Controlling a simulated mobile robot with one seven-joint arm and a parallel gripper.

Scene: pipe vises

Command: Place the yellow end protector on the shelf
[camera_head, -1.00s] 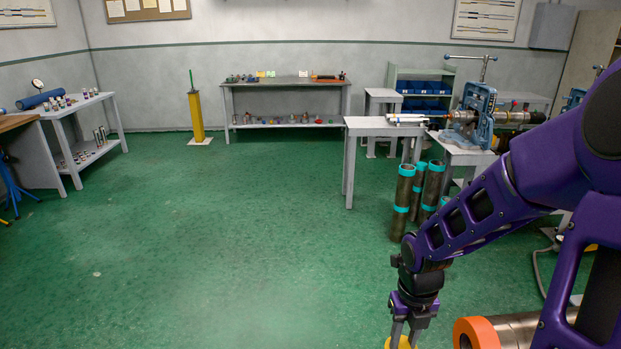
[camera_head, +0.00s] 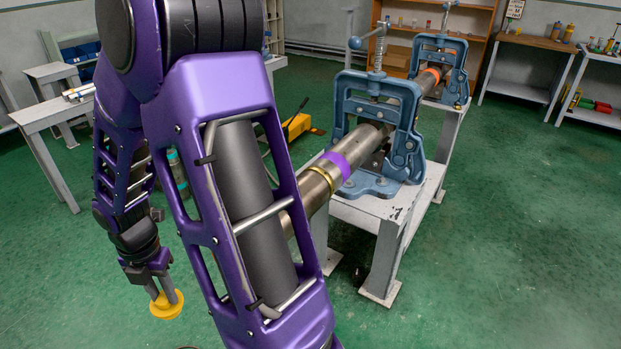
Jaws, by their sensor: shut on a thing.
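My gripper (camera_head: 165,297) hangs at the lower left, pointing down, and is shut on the yellow end protector (camera_head: 167,308). The protector is a round yellow disc or cap, held at the fingertips above the green floor. A wooden shelf unit (camera_head: 482,22) stands against the back wall. Its front is partly hidden by the blue vises. Which shelf the task means, I cannot tell. A lower shelf (camera_head: 521,89) also shows under the wooden-topped bench at the right.
Blue pipe vises (camera_head: 408,105) on grey stands hold a long steel pipe (camera_head: 313,188) in the middle. A yellow object (camera_head: 299,126) lies on the floor behind my arm. Grey tables (camera_head: 45,113) stand at the left. The floor at the right is clear.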

